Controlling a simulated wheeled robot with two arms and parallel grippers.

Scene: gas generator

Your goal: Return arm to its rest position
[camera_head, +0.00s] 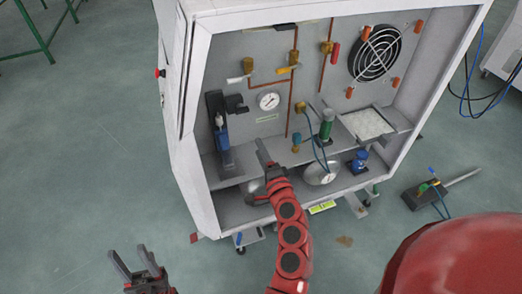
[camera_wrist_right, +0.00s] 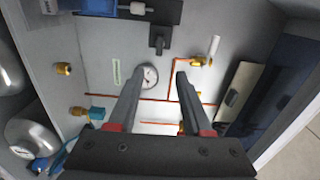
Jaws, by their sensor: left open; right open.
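My right arm (camera_head: 291,235) reaches up into the open front of the generator cabinet (camera_head: 228,204). My right gripper (camera_head: 264,152) is in front of the cabinet's interior, between the black stand with a blue part (camera_head: 220,140) and the green cylinder (camera_head: 326,124). In the right wrist view the gripper (camera_wrist_right: 160,80) is open with nothing between its fingers, and it faces the back panel with the pressure gauge (camera_wrist_right: 149,76). My left gripper (camera_head: 136,266) is open and empty, low at the lower left over the floor, apart from the cabinet.
Copper pipes with valves (camera_head: 288,68) and a round fan (camera_head: 376,53) are on the back panel. A white-filled tray (camera_head: 367,124) and a blue container (camera_head: 360,160) stand inside at the right. A small device (camera_head: 424,193) lies on the floor at right.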

